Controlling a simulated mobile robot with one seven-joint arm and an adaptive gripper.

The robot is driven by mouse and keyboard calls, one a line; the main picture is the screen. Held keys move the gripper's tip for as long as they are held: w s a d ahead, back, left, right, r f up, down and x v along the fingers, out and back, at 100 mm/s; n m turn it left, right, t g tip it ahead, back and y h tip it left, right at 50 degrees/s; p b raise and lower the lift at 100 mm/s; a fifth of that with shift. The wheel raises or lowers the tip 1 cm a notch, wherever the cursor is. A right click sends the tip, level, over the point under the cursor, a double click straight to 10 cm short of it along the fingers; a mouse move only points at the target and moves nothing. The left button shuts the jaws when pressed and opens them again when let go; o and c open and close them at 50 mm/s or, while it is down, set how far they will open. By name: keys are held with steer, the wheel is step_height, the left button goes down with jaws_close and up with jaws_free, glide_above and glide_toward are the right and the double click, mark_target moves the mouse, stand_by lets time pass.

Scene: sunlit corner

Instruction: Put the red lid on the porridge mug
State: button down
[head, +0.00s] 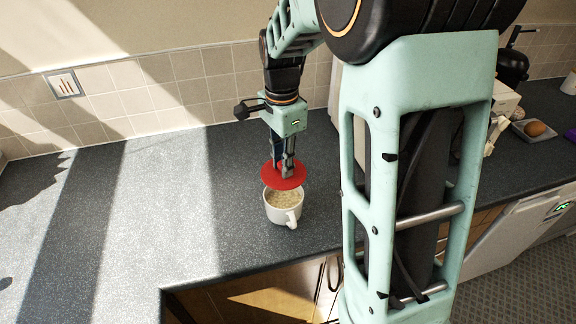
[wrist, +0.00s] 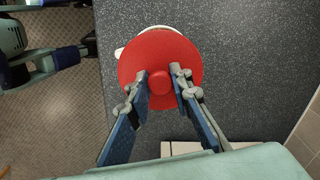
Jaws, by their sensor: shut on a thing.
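The red lid (head: 283,177) is a flat round disc with a knob. My gripper (head: 287,168) is shut on its knob and holds the lid over the porridge mug (head: 284,211). The mug is white, stands upright on the counter with its handle toward the front, and porridge shows in its open front part. The lid covers the back of the mug's opening in the head view; I cannot tell whether it touches the rim. In the wrist view, my fingertips (wrist: 161,82) flank the knob of the lid (wrist: 158,48), and the mug is almost fully hidden below, with a bit of white at the lid's edge.
The dark speckled counter (head: 170,200) is clear to the left of the mug, with a tiled wall behind. The counter's front edge is close to the mug. A small tray with a brown egg-like thing (head: 534,129) sits far right.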

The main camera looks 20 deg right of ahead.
steer(key=shift+f+b, duration=2.3)
steer(key=shift+f, duration=0.9)
steer(key=shift+f, duration=0.15)
steer(key=c, duration=1.7)
jaws_free()
steer(key=shift+o, duration=0.4)
steer(key=o, duration=0.4)
steer(key=shift+o, duration=0.2)
